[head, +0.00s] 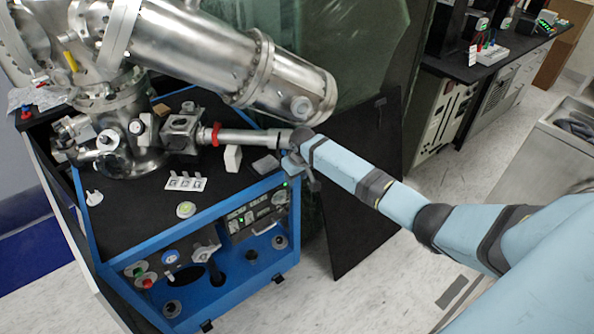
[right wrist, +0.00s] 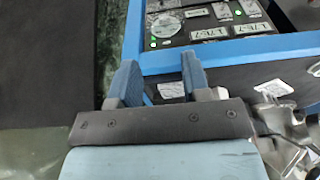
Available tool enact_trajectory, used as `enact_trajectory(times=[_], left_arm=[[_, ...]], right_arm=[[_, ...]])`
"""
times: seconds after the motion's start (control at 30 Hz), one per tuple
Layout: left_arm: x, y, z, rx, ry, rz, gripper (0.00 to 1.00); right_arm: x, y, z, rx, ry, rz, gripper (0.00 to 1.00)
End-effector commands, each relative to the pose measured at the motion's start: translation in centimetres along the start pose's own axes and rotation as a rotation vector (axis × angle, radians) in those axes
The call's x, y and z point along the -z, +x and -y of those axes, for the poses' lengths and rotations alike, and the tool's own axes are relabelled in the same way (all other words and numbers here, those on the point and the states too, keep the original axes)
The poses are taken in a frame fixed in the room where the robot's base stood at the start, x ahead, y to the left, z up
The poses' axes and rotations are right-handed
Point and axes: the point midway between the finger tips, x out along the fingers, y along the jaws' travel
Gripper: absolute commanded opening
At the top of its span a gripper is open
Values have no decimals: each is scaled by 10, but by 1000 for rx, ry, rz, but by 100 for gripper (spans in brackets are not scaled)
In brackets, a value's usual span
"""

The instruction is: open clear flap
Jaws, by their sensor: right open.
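A clear, greenish see-through sheet (head: 355,65), which looks like the flap, hangs upright behind the steel vacuum chamber in the head view. A narrow mottled green strip (right wrist: 112,45), perhaps the same sheet, shows in the right wrist view. My right gripper (head: 298,170) is at the right end of the blue cart, in front of the sheet. Its fingers are small and partly hidden in the head view. In the right wrist view the gripper (right wrist: 158,75) has its two blue fingers apart, with nothing held between them. My left gripper is not in view.
The steel chamber (head: 215,55) and its tube stand over the blue cart (head: 200,225), close to my right gripper. A dark upright panel (head: 360,205) stands right of the cart. A bench with equipment (head: 475,70) is at the back right. Pale floor is clear between.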

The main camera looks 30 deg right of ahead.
Motion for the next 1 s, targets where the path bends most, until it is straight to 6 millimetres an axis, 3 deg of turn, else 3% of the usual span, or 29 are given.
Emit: enact_trajectory(times=[0.23,0.8,0.9,1.0], left_arm=[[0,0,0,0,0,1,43],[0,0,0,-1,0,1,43],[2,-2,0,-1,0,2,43],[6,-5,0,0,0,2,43]], right_arm=[[-1,-23,0,1,0,1,43],[-1,-24,1,1,-1,0,43],[-10,-16,10,7,-14,-14,43],[-34,0,35,25,-48,-59,43]])
